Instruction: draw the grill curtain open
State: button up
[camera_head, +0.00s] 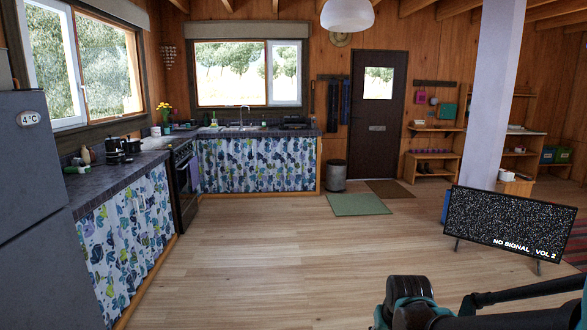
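Two floral curtains in blue, green and white hang under the kitchen counters. One curtain (130,238) hangs below the left counter, and the other curtain (258,165) hangs below the sink counter at the back. Both are spread across their counter fronts. I cannot tell which of them is the grill curtain, and no grill is clearly visible. Part of my arm shows at the bottom right, well away from both curtains. My gripper's fingers are not in view.
A grey fridge (38,180) stands at the left edge, and a stove (184,190) fills the corner. A bin (335,176) and green mat (357,204) lie beyond. A screen (508,225) stands right, near a pale post (496,100). The middle wooden floor (270,255) is clear.

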aim_at(309, 145)
jog(key=u, duration=0.25)
jog(key=i, duration=1.9)
jog(key=i+j, duration=0.1)
jog(key=i, duration=3.65)
jog(key=i+j, duration=0.1)
jog(key=i, duration=1.8)
